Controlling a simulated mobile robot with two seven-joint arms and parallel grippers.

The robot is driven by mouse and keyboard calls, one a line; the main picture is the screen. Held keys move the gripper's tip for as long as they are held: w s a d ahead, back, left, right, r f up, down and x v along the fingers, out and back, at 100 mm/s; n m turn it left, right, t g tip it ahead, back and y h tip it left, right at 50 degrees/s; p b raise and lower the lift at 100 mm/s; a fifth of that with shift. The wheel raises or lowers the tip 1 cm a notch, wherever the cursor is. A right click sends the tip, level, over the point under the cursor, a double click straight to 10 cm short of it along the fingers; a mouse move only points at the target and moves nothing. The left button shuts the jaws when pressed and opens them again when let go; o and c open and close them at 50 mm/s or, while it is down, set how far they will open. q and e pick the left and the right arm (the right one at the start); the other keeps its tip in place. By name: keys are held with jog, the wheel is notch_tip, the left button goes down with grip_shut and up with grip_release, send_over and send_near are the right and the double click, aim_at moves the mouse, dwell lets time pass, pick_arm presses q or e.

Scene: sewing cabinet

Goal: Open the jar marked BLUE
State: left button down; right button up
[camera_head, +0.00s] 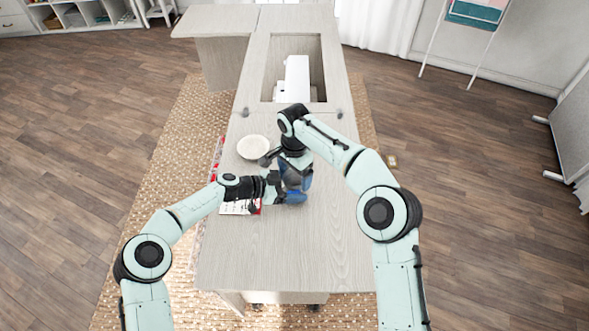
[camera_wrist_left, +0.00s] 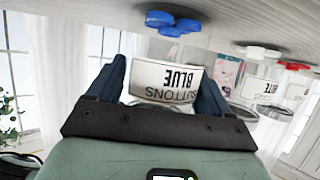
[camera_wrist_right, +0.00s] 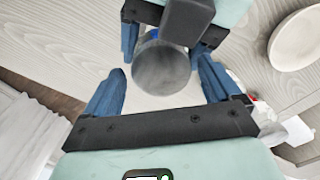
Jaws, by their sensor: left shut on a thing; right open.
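The jar marked BLUE (camera_wrist_left: 168,80) is clear and has a white label, upside down in the left wrist view. Blue pieces (camera_wrist_left: 172,22) show at its table end. My left gripper (camera_wrist_left: 162,70) is shut on the jar, one finger at each side. In the right wrist view the jar's round grey top (camera_wrist_right: 161,70), which looks like its lid, faces the camera. My right gripper (camera_wrist_right: 162,82) is open above it, with a finger on either side and gaps visible. In the head view both grippers meet over the table and largely hide the jar.
More jars with white pieces (camera_wrist_left: 262,52) and red pieces (camera_wrist_left: 298,66) stand near the held jar. A white bowl (camera_head: 254,147) sits behind my left gripper. A white sewing machine (camera_head: 297,72) is in the table's far recess. The near tabletop (camera_head: 290,255) is clear.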

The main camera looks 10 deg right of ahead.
jog(key=c, duration=1.1)
jog(key=shift+d+n, duration=0.1)
jog(key=shift+n, duration=1.7)
jog(key=o, duration=1.2)
jog(key=shift+c, duration=0.2)
jog(key=shift+r, duration=2.35)
jog(key=shift+c, duration=0.3)
notch_tip(320, 180, up, 3)
jog(key=m, duration=0.3)
jog(key=shift+f, duration=3.8)
